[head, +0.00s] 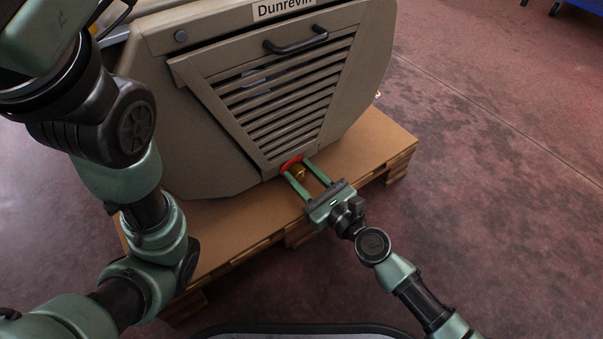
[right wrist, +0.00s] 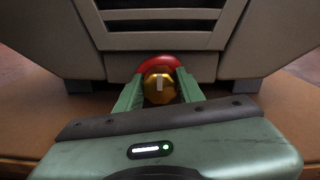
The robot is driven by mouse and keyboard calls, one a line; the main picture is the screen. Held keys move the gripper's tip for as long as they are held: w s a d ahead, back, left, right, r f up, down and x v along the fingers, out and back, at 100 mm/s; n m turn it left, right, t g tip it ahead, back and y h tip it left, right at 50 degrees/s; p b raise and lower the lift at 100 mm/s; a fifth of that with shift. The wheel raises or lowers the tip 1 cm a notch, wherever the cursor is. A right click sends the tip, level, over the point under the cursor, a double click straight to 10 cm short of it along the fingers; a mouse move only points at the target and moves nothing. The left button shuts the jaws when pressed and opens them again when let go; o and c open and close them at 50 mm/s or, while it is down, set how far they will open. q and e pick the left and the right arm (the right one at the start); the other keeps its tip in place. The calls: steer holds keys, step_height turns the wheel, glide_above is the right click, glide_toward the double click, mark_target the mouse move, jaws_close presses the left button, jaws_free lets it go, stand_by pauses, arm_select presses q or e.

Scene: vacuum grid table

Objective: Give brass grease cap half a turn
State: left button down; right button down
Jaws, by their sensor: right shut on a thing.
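The brass grease cap (head: 299,172) sits low on the front of the beige machine (head: 222,112), in front of a red ring (head: 290,161). In the right wrist view the cap (right wrist: 159,87) is a faceted gold knob with a pale upright mark on its face, and the red ring (right wrist: 158,64) shows above and behind it. My right gripper (head: 307,174) has one green finger on each side of the cap and is shut on it. My left arm comes in at the left, but its gripper is not in view.
The machine has a slatted grille (head: 285,100), a black handle (head: 296,38) and a "Dunrevin" label (head: 283,8). It stands on a wooden pallet (head: 392,147), whose edge runs under my right gripper. The reddish floor (head: 480,120) at right is clear.

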steer(key=shift+f, duration=0.1)
steer(key=c, duration=0.9)
jaws_free()
steer(key=b+v, duration=0.1)
steer(key=v, duration=0.7)
